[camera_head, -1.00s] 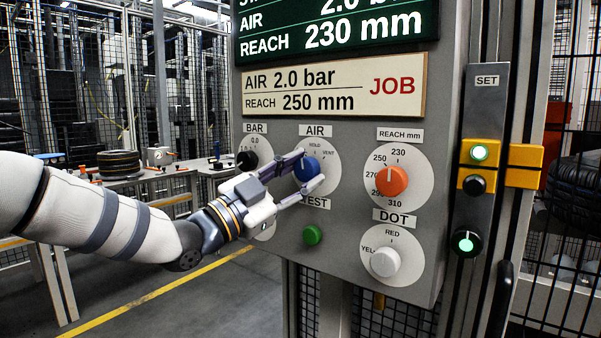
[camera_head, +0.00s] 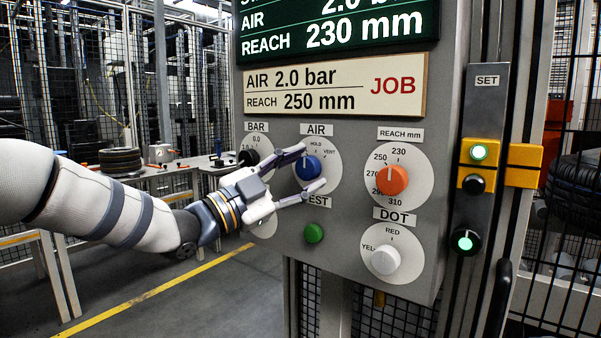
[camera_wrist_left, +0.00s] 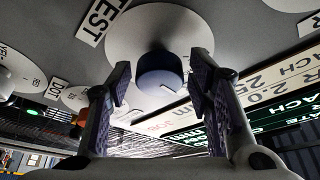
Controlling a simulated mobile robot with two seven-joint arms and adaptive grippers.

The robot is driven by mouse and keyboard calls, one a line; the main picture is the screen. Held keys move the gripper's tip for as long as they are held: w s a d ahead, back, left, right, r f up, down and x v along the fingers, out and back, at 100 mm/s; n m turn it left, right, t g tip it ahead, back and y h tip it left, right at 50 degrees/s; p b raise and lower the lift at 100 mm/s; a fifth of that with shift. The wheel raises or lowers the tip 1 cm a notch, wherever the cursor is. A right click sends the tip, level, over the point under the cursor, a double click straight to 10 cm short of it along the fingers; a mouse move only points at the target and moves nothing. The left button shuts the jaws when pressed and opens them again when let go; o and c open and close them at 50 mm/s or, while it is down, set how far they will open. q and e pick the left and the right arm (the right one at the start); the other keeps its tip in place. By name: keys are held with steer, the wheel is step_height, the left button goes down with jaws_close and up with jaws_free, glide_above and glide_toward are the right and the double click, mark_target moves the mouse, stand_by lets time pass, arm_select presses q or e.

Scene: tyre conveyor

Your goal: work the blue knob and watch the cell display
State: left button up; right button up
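The blue knob (camera_head: 308,168) sits on the round AIR dial, marked HOLD and VENT, on the grey panel. My left gripper (camera_head: 314,168) is open, with one finger above the knob and the other below it. In the left wrist view the blue knob (camera_wrist_left: 160,73) lies beyond the fingertips, with gaps on both sides. I cannot surely read its pointer. The cell display (camera_head: 336,27) is partly cut off at the top and reads AIR 2.0 bar, REACH 230 mm. The job card (camera_head: 335,87) reads AIR 2.0 bar, REACH 250 mm. My right gripper is out of view.
The panel also has a black BAR knob (camera_head: 248,158), an orange REACH knob (camera_head: 391,180), a white DOT knob (camera_head: 385,260) and a green TEST button (camera_head: 314,233). A table with tyres (camera_head: 119,160) is behind left.

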arm_select(q)
steer(key=v, duration=1.2)
